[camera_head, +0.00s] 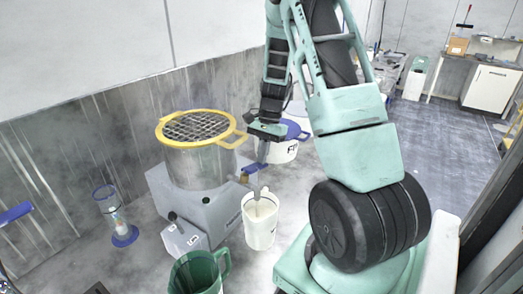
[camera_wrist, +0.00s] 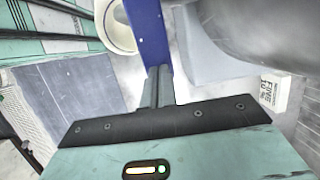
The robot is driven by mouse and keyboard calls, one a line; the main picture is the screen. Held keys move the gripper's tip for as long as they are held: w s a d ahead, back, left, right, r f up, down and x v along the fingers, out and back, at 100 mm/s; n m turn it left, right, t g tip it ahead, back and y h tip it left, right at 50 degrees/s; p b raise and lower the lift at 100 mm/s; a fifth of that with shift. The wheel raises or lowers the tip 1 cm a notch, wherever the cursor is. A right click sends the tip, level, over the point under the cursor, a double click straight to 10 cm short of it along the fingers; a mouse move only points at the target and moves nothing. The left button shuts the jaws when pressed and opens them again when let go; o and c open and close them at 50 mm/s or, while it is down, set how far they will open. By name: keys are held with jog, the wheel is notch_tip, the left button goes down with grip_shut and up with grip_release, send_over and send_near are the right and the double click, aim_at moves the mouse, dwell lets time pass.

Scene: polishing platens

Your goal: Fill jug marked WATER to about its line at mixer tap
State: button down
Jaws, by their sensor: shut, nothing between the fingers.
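A white jug (camera_head: 260,228) stands below the tap (camera_head: 244,178) on the front of the mixer (camera_head: 196,160). Its mark and fill line are too small to read, and I cannot tell its liquid level. The tap has a blue lever (camera_head: 254,167), which shows as a blue bar in the wrist view (camera_wrist: 146,28). My gripper (camera_head: 263,150) is shut and empty, above the lever; its fingers (camera_wrist: 158,84) are close to the bar, and I cannot tell whether they touch. The jug's round rim (camera_wrist: 112,30) shows left of the bar.
A green jug (camera_head: 199,275) stands at the front. A clear cylinder on a blue base (camera_head: 124,238) is left of the mixer. A white bucket with a blue lid (camera_head: 282,151) stands behind my gripper. The wrist view shows white lettering-bearing ware marked FINE (camera_wrist: 270,92).

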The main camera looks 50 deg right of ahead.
jog(key=shift+r+p, duration=0.55)
jog(key=shift+r, duration=0.2)
jog(key=p+v, duration=0.2)
jog(key=v, duration=0.1)
jog(key=p+v, duration=0.1)
jog(key=p, duration=0.1)
jog(key=shift+a+r, duration=0.3)
jog(key=shift+a, duration=0.05)
jog(key=a+b+v, duration=0.1)
jog(key=b+v, duration=0.3)
jog(key=v, duration=0.5)
jog(key=shift+a+r, duration=0.15)
jog(key=shift+r, duration=0.3)
jog(key=shift+a, duration=0.1)
jog(key=shift+s+a+r+h+b, duration=0.1)
jog(key=shift+a+r+h+b, duration=0.2)
jog(key=shift+a+h, duration=0.25)
jog(key=shift+s+a+r+h+b, duration=0.1)
jog(key=shift+a+r+h+b, duration=0.1)
jog(key=shift+a+h+b, duration=0.35)
jog(key=shift+a+r+h+b, duration=0.15)
jog(key=shift+a+r+h, duration=0.15)
jog(key=shift+h, duration=0.4)
